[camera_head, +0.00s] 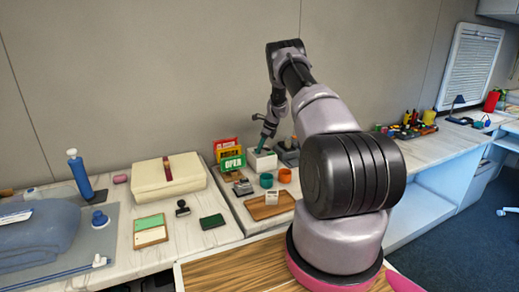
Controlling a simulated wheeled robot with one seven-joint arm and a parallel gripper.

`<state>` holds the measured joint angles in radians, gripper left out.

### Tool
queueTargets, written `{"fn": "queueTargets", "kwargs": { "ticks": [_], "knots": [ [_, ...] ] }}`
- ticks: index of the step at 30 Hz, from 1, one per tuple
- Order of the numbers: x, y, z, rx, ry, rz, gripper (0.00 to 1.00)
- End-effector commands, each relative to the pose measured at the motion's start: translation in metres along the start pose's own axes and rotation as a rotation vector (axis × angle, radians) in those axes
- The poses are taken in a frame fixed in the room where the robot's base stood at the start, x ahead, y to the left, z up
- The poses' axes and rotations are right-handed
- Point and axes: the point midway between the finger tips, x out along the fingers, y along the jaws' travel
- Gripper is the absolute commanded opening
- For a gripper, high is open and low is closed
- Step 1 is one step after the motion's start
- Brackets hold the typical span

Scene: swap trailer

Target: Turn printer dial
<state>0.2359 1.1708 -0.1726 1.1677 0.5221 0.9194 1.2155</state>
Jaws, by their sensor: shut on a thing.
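My gripper (264,138) is at the far end of my arm, low over the back of the worktop near the wall. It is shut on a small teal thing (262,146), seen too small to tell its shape. The teal thing is at the top of a small white box (262,161); I cannot tell whether it touches it. A grey device (287,153) stands just right of the white box, partly behind my arm. I cannot tell which of these is the printer, and no dial can be made out.
Green OPEN sign (232,162), teal cup (266,181), orange cup (285,175) and wooden tray (270,209) crowd the space near my gripper. A cream case (168,178) stands to the left. My arm hides part of the worktop. Bare worktop shows at the right (425,150).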

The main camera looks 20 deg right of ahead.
Motion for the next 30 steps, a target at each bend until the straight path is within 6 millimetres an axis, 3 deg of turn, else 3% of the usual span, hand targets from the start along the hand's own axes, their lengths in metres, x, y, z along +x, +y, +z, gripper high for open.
{"fn": "queueTargets", "kwargs": {
  "ticks": [18,30],
  "knots": [
    [0.0003,-0.0066,0.001,-0.523,0.0,0.213,0.0],
    [0.001,-0.0073,0.002,-0.734,0.001,0.301,0.0]
  ]
}}
